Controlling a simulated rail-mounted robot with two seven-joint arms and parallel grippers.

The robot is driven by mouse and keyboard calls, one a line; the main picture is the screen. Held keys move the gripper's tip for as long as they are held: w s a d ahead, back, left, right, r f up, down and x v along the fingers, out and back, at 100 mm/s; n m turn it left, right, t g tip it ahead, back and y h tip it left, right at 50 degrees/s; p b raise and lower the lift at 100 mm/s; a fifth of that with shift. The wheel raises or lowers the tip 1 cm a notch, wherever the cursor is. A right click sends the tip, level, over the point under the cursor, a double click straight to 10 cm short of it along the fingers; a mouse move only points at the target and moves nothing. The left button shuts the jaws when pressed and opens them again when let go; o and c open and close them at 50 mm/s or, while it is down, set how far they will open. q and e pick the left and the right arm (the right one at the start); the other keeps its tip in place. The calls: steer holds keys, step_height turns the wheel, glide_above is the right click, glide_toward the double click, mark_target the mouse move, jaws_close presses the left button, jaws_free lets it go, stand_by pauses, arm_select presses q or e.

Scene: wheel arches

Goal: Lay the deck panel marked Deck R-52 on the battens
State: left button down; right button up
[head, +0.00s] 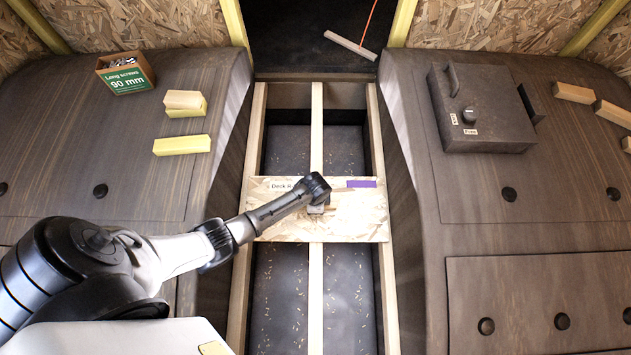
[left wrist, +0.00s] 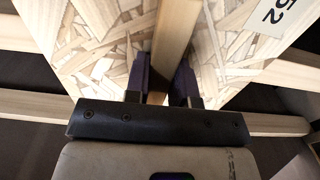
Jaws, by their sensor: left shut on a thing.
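The deck panel (head: 355,222) is a chipboard board with a purple mark and a label partly reading "Deck R"; in the left wrist view the panel (left wrist: 110,50) shows "52". It spans crosswise over the left batten (head: 240,292), middle batten (head: 316,295) and right batten (head: 389,295). I cannot tell whether it touches them or is just above. My left gripper (head: 317,208) is shut on the panel's wooden grip bar (left wrist: 175,40); its fingers (left wrist: 163,88) stand on both sides of the bar. My right gripper is not in view.
Dark wheel arches rise left (head: 130,170) and right (head: 540,225) of the battens. A screw box (head: 126,74) and yellow blocks (head: 182,145) lie on the left one. A dark case (head: 482,108) and wood blocks (head: 573,93) lie on the right one.

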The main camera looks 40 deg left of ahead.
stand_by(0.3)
arm_select(q)
steer(key=c, duration=1.1)
jaws_free()
steer(key=shift+w, duration=0.1)
steer(key=shift+o, duration=1.1)
steer(key=shift+f, duration=0.1)
step_height(320, 180, up, 14)
steer(key=p, duration=0.6)
steer(key=shift+s+d, duration=0.15)
steer(key=shift+s, duration=0.1)
